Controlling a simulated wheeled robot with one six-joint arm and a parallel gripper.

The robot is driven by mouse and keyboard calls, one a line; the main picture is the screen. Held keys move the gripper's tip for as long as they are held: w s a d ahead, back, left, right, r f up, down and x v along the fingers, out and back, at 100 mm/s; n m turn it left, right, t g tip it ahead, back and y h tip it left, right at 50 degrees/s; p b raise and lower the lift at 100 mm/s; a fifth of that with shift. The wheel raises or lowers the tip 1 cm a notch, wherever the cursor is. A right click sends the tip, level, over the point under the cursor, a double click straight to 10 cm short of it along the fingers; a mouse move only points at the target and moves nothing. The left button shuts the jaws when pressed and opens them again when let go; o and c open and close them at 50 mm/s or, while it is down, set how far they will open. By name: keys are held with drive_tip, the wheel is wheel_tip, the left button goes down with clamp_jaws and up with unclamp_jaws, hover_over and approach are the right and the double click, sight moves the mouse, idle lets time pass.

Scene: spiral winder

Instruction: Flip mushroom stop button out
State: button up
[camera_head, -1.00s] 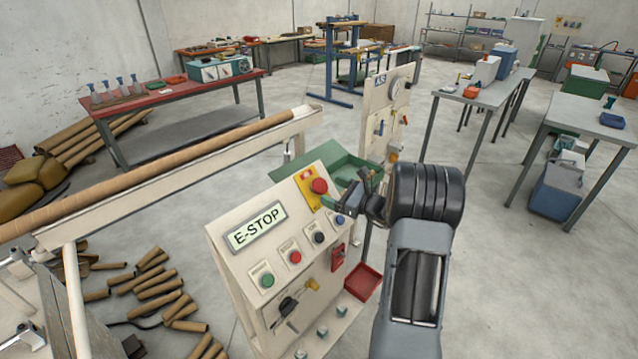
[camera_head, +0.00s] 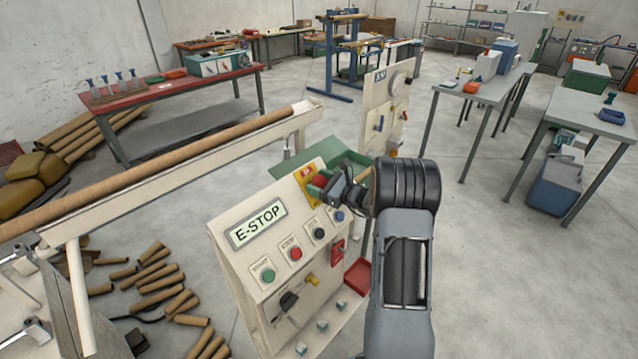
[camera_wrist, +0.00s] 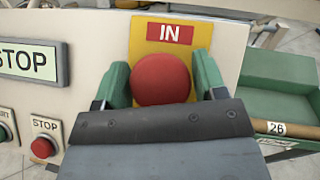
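The red mushroom stop button (camera_wrist: 162,79) sits on a yellow plate at the top of the cream control panel (camera_head: 228,268). A red label above it reads "IN" in the wrist view (camera_wrist: 169,34). In the head view the button (camera_head: 320,179) is partly covered by my gripper (camera_head: 324,185). In the wrist view my gripper (camera_wrist: 163,84) has its two green fingers apart, one on each side of the button. A gap shows at the left; at the right the finger is close to the button, and contact cannot be told.
An "E-STOP" sign (camera_head: 257,224) is on the panel left of the button. Small green (camera_head: 268,276), red (camera_head: 295,253), black and blue buttons lie below. A green tray (camera_wrist: 285,100) stands just right of the panel. A long tube (camera_head: 150,173) lies on a rail at the left.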

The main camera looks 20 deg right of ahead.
drive_tip(key=c, duration=0.9)
drive_tip(key=shift+s+d+r+b, duration=0.25)
drive_tip(key=shift+s+r+b, duration=0.1)
drive_tip(key=shift+b, duration=0.1)
drive_tip(key=shift+c, duration=0.2)
drive_tip(key=shift+r, duration=0.1)
drive_tip(key=o, duration=1.1)
drive_tip(key=shift+s+r, duration=0.1)
drive_tip(key=shift+s, duration=0.1)
drive_tip(key=shift+c, duration=0.2)
drive_tip(key=shift+o, duration=1.1)
drive_tip(key=shift+w, duration=0.1)
drive_tip(key=b+v, duration=0.3)
drive_tip(key=v, duration=1.1)
